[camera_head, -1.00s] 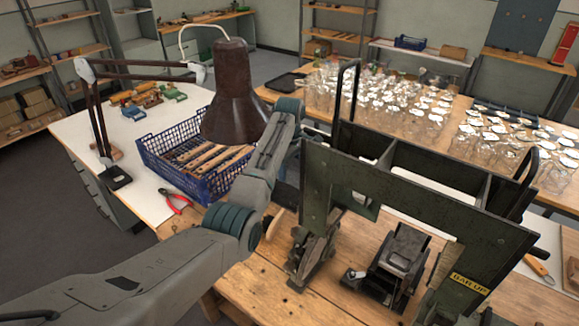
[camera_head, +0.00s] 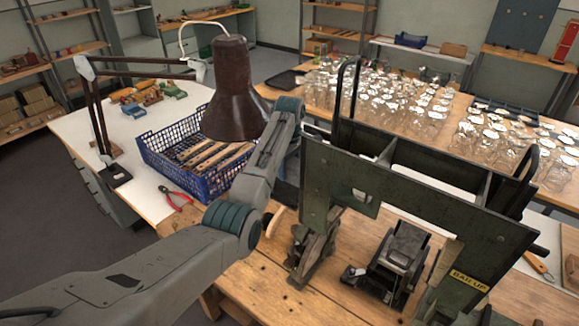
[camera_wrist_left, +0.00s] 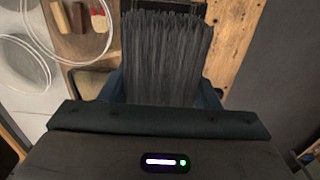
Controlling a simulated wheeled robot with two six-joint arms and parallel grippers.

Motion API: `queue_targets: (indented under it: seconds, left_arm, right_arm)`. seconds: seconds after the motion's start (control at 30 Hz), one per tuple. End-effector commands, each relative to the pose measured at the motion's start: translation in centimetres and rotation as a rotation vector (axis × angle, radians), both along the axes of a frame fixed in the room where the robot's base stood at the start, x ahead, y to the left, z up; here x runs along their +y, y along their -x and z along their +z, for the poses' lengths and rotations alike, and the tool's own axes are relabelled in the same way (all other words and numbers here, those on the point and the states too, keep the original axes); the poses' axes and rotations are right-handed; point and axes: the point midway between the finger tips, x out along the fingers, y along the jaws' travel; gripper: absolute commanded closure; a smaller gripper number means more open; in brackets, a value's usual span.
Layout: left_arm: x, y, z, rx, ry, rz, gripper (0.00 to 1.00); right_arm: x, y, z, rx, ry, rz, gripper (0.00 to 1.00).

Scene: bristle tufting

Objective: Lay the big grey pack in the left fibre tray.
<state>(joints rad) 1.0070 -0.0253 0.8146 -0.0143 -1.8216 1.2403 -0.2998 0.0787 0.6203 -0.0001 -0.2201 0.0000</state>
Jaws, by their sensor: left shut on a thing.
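A big grey pack (camera_wrist_left: 166,50) of straight dark fibres fills the upper middle of the left wrist view. My left gripper (camera_wrist_left: 163,90) is shut on it, with a dark blue finger on each side. In the head view my left arm reaches past the lamp, and its gripper and the pack are hidden behind the green machine frame. Dark open compartments sit along the top of this frame; the left one (camera_head: 358,142) is partly seen, and I cannot tell which is the left fibre tray. My right gripper is not in view.
A brown lamp (camera_head: 232,100) stands close to my left arm. A blue crate (camera_head: 150,160) of wooden parts and red pliers (camera_head: 176,199) lie to the left. Several glass jars (camera_head: 390,100) crowd the back bench. Upright black handles rise from the green frame (camera_head: 410,210).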

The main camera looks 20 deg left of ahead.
Motion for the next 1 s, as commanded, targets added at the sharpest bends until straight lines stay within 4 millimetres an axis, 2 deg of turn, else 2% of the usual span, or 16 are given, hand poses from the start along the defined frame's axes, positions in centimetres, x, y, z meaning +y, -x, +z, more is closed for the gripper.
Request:
queue_targets:
  seconds: [1.0]
  left_arm:
    - [0.0,0.0,-1.2,0.000,0.000,0.000,0.66]
  right_arm:
    - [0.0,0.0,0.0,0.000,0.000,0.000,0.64]
